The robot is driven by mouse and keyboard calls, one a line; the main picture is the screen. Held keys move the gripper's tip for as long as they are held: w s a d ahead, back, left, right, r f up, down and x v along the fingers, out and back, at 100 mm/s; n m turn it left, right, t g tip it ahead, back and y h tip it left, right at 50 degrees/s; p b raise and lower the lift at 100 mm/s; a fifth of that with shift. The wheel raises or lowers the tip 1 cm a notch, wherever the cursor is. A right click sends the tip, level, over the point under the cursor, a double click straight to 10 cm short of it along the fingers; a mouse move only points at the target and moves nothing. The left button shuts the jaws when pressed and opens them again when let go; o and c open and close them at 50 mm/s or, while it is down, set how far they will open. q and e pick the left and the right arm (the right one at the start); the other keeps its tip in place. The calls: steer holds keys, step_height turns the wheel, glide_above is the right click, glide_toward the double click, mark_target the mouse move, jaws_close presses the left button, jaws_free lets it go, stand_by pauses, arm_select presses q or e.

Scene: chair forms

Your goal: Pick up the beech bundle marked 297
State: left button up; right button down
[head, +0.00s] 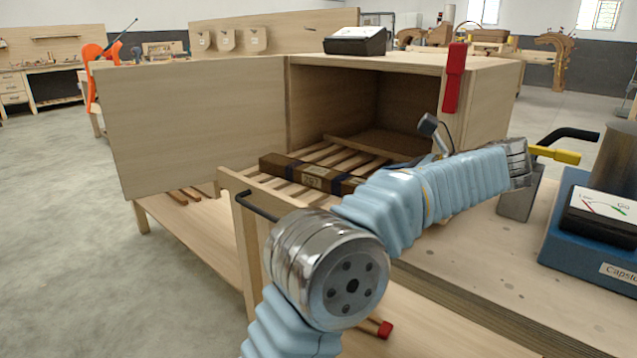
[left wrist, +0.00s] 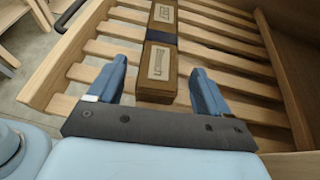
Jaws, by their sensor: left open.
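The beech bundle (head: 312,174) is a long brown block with dark straps and a pale label that seems to read 297. It lies on a slatted pull-out rack (head: 240,188) in front of the open wooden cabinet. In the left wrist view the bundle (left wrist: 160,62) shows two pale labels and a dark strap. My left gripper (left wrist: 158,70) is open, with its blue fingers apart on either side of the bundle's near end; I cannot tell their height over it. In the head view my left gripper (head: 402,163) is mostly hidden behind my arm. My right gripper is not in view.
The cabinet (head: 405,65) has its wide door (head: 195,125) swung open to the left and a red handle (head: 454,78) at right. The rack has a dark bar handle (head: 257,206). A blue-based device (head: 590,225) and metal cylinder stand on the bench at right.

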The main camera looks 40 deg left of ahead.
mark_target(357, 181)
arm_select(q)
steer(key=b+x, duration=0.1)
steer(key=x, duration=0.4)
steer(key=shift+a, duration=0.45)
steer(key=shift+r, duration=0.1)
steer(key=c, duration=1.3)
steer(key=shift+r, duration=0.1)
